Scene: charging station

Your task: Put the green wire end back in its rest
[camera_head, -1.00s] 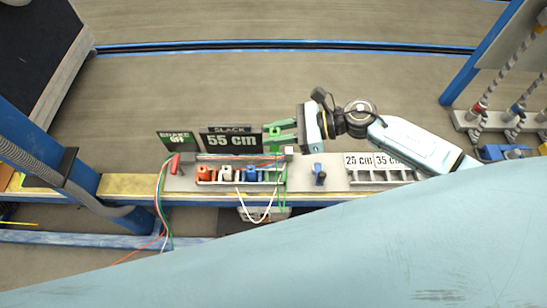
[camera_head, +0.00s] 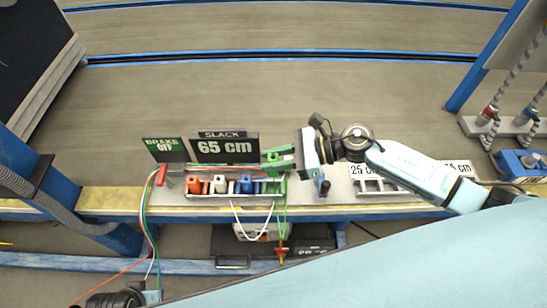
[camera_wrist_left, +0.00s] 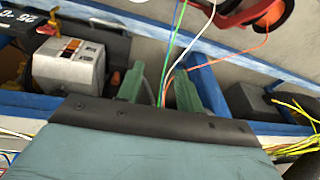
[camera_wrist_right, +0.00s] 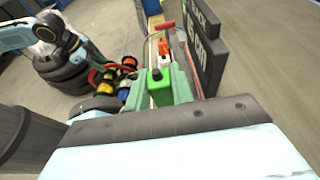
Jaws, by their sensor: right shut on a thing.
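The green wire end (camera_wrist_right: 158,88) is a green block between the fingers of my right gripper (camera_wrist_right: 168,82). In the head view, my right gripper (camera_head: 272,157) is shut at the right end of the rest rack (camera_head: 215,196). The gripper partly hides the green end, so I cannot tell whether it is seated. Orange (camera_head: 194,187), white (camera_head: 220,184) and blue (camera_head: 246,184) wire ends stand to its left. A green wire (camera_head: 285,220) hangs below. In the left wrist view, my left gripper (camera_wrist_left: 158,78) is open, its fingers apart around several thin wires.
The slack sign (camera_head: 226,147) reads 65 cm, beside the BRAKE OFF sign (camera_head: 166,150) behind the rack. A red handle (camera_head: 161,175) stands at the left. A blue-handled piece (camera_head: 323,185) stands close to my right gripper. Floor beyond the bench is clear.

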